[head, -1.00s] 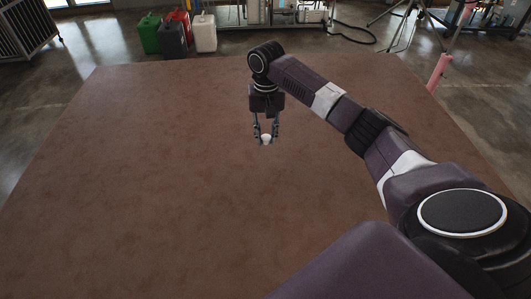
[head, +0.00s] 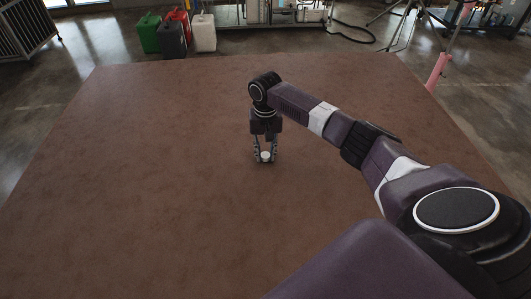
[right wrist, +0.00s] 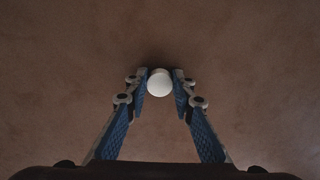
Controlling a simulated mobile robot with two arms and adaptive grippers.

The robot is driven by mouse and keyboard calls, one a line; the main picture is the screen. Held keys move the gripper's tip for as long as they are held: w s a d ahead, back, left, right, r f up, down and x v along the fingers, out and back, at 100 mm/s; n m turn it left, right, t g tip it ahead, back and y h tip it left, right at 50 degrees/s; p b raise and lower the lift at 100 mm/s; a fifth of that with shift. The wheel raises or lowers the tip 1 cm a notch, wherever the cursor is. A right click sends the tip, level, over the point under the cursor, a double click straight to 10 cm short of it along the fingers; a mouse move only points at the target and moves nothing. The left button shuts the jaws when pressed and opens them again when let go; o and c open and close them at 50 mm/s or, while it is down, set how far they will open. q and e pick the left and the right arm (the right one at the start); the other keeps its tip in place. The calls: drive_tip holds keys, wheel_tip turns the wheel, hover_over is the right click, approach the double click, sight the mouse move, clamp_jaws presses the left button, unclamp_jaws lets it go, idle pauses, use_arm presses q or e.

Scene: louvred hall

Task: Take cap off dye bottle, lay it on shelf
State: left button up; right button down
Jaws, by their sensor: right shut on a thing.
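My right gripper (head: 265,158) points down over a wide brown surface (head: 150,180). It is shut on a small round white thing, which looks like the cap (head: 265,156), held between its fingertips. In the right wrist view the white cap (right wrist: 159,83) shows as a pale disc between the blue-padded fingers of the right gripper (right wrist: 160,84). A dark shadow lies just behind it on the brown surface. I cannot tell whether the cap touches that surface. No dye bottle can be made out, and no separate shelf. My left gripper is out of view.
The brown surface around the gripper is bare. A pink post (head: 438,70) stands beyond the right edge.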

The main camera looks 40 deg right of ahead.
drive_tip(key=c, duration=1.7)
unclamp_jaws()
drive_tip(key=shift+o, duration=0.2)
